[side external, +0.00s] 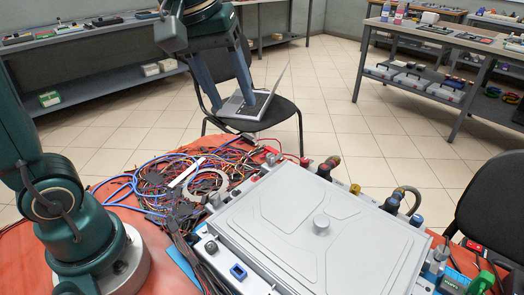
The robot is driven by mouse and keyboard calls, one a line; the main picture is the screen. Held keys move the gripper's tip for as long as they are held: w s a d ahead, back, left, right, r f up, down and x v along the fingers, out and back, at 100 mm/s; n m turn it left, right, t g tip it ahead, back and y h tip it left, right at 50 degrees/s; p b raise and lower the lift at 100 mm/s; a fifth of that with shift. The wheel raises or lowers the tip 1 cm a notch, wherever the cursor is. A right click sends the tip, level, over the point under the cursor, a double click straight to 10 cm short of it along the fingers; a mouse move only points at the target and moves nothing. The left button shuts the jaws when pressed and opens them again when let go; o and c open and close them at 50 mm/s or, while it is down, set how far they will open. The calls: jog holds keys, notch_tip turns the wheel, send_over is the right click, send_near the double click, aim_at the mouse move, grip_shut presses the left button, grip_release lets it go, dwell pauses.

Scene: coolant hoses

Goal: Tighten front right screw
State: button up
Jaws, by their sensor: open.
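A large grey metal box (290,215) with a ribbed lid and a round central knob (321,223) lies on the orange round table. Small fittings sit along its edges, including a grey round one (211,247) at the left and a grey-blue cluster (438,262) at the right. I cannot tell which of these, if any, is the front right screw; the box's near edge is cut off by the frame. My gripper (232,103) is open and empty, high at the top of the view, its two long blue-grey fingers pointing down, apart from the box.
Tangled cables (165,180) and a pale ring (208,184) cover the table left of the box. Behind are a chair with a laptop (245,106) and a black chair (492,205).

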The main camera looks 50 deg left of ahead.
jog(key=w+f+n+g, duration=0.2)
jog(key=w+f, duration=0.3)
jog(key=w, duration=0.3)
jog(key=g, duration=0.2)
send_over(270, 155)
jog(key=shift+n, duration=0.4)
notch_tip(270, 155, down, 7)
jog(key=shift+r, duration=0.1)
jog(key=shift+f, duration=2.5)
grip_shut()
